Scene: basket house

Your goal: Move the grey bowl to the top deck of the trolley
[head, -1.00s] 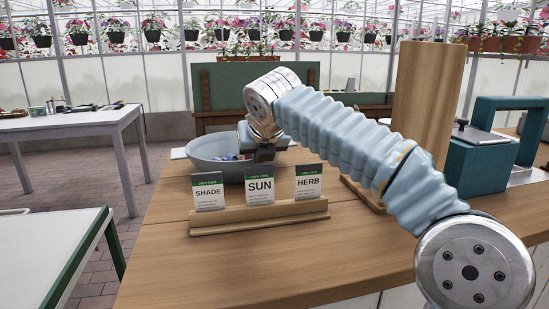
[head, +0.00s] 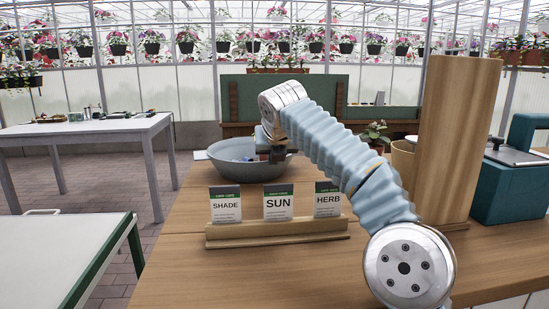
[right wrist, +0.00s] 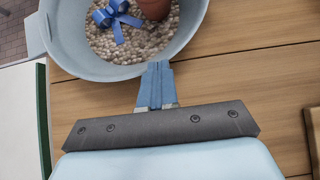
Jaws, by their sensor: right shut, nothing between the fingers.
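The grey bowl (head: 222,173) stands on the wooden counter behind the sign holder. In the right wrist view the bowl (right wrist: 120,72) holds pale pebbles, a blue bow-like piece (right wrist: 118,18) and part of a terracotta object (right wrist: 154,8). A lug handle sticks out at its left. My right gripper (head: 272,157) is at the bowl's right side. In the wrist view its shut, empty fingers (right wrist: 158,75) reach the near rim; I cannot tell whether they touch it. A low white top with a green edge (head: 60,250), perhaps the trolley's deck, is at lower left. My left gripper is out of view.
A wooden holder (head: 275,230) with SHADE, SUN and HERB cards stands in front of the bowl. A tall wooden block (head: 455,140) and a teal box (head: 505,185) stand at right. A white table (head: 85,130) is at back left. The low white top is bare.

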